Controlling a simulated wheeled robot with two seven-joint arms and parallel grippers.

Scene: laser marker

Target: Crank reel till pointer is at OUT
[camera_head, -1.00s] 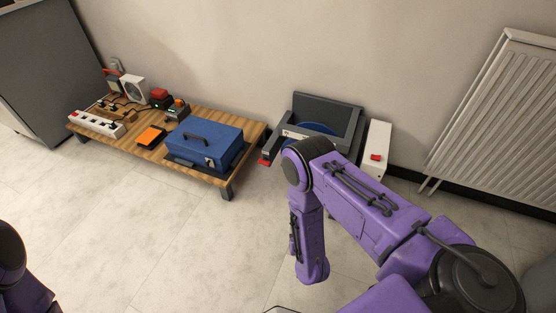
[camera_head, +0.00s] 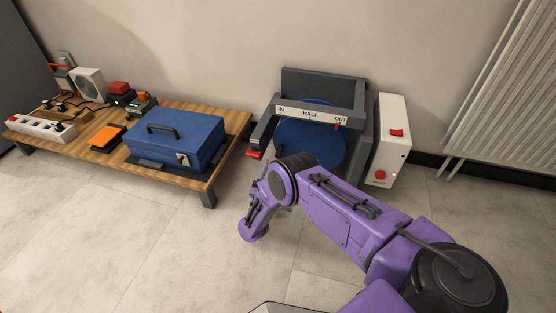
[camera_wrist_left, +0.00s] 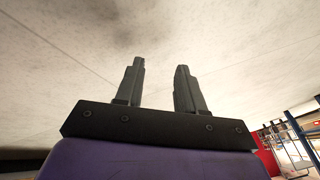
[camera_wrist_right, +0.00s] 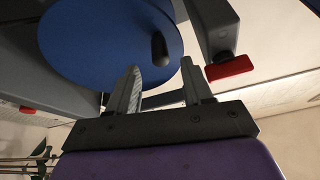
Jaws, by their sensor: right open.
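The reel is a blue disc (camera_head: 318,150) in a dark grey frame (camera_head: 362,100) on the floor by the wall. A white scale (camera_head: 311,114) reading IN, HALF, OUT runs across its top. A small red pointer (camera_head: 338,126) sits at the right end, just below OUT. In the right wrist view the blue disc (camera_wrist_right: 100,45) carries a black crank knob (camera_wrist_right: 159,46). My right gripper (camera_wrist_right: 161,67) is open, its fingertips either side of and just short of the knob; my arm hides it in the head view. My left gripper (camera_wrist_left: 160,66) is open and empty over bare floor.
A red-ended lever (camera_wrist_right: 229,68) stands close right of my right gripper. A white box with red buttons (camera_head: 390,140) stands right of the reel, then a radiator (camera_head: 505,95). A low wooden table (camera_head: 228,150) with a blue toolbox (camera_head: 180,138) is at left.

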